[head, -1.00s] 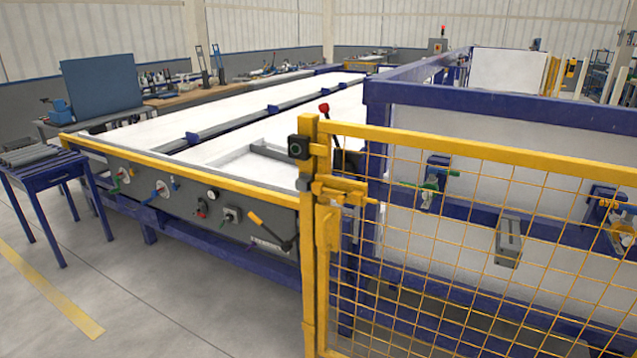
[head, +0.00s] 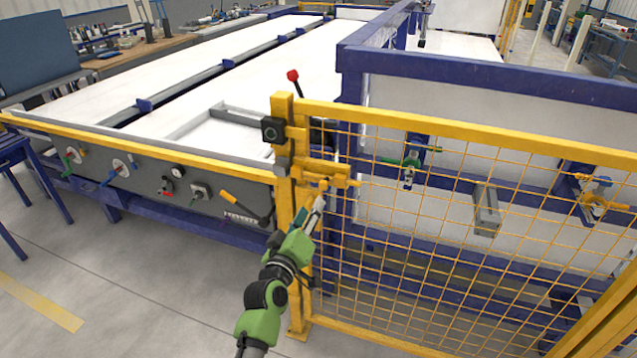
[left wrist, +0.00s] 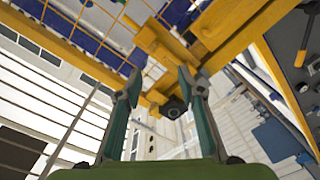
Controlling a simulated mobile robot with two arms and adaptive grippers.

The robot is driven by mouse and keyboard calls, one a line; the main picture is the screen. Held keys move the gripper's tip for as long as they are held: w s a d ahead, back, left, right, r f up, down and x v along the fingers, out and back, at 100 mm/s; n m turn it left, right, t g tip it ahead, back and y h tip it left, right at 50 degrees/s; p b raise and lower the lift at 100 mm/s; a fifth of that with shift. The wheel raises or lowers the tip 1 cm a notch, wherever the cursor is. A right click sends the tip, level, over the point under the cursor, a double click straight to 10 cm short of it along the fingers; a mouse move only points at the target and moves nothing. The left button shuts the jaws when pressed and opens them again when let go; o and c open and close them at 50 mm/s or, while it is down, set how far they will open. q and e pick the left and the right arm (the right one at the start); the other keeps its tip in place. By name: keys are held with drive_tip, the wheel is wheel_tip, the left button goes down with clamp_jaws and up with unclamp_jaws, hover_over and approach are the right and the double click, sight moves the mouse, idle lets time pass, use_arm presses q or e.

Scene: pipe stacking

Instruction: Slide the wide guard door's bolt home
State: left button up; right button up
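The wide guard door (head: 450,128) is a yellow frame with wire mesh. It stands beside a yellow post (head: 284,215). The yellow bolt (head: 325,171) lies level near the door's upper left corner, with a small knob (head: 323,185) below it. A thin rod end shows to its right. How far the bolt reaches into the post is unclear. My left gripper (head: 320,202) is just below the knob. In the left wrist view its two fingers (left wrist: 158,82) are spread, with the yellow bolt assembly (left wrist: 165,45) beyond them. My right gripper is out of view.
A black box (head: 273,130) sits on the post. A console with valves and a yellow-handled lever (head: 241,205) is left of the post. A blue frame (head: 480,75) stands behind the door. The floor (head: 150,290) at the front left is clear.

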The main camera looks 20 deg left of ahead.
sight(322, 187)
use_arm(q)
drive_tip(key=w+b, duration=0.1)
drive_tip(key=w, duration=0.2)
drive_tip(key=w+b, duration=0.2)
drive_tip(key=w, duration=0.2)
drive_tip(key=w+b, duration=0.2)
drive_tip(key=w, duration=0.2)
drive_tip(key=shift+f, duration=0.25)
drive_tip(key=shift+w+r+b, duration=0.1)
drive_tip(key=shift+w+b, duration=0.35)
drive_tip(key=shift+w, duration=0.1)
drive_tip(key=shift+w+a, duration=0.1)
drive_tip(key=shift+c, duration=0.4)
drive_tip(key=shift+r, duration=0.15)
clamp_jaws()
